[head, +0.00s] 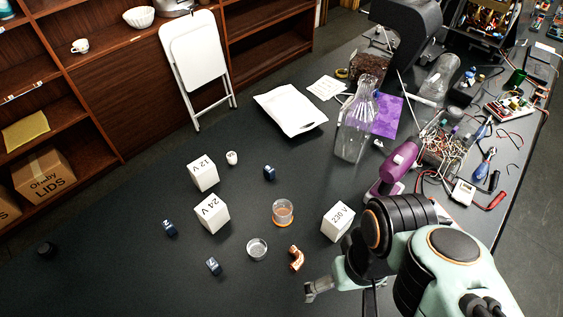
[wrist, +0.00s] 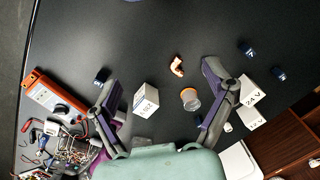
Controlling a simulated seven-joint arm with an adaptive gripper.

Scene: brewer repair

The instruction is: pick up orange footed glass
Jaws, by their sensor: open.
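The orange footed glass (head: 283,211) stands upright on the dark table, a clear cup with an orange foot. It also shows in the wrist view (wrist: 189,98), between my spread fingers and closer to the right one. My gripper (wrist: 160,78) is open, and nothing is held in it. In the head view one finger (head: 318,288) shows low in the picture, right of and nearer than the glass; the rest of the gripper is largely hidden by my arm.
A copper elbow (head: 296,258) and a clear dish (head: 257,249) lie near the glass. White cubes marked 230 V (head: 338,221), 24 V (head: 211,214) and 12 V (head: 203,173) stand around it. A tall clear flask (head: 352,140) stands behind. The table's left front is mostly clear.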

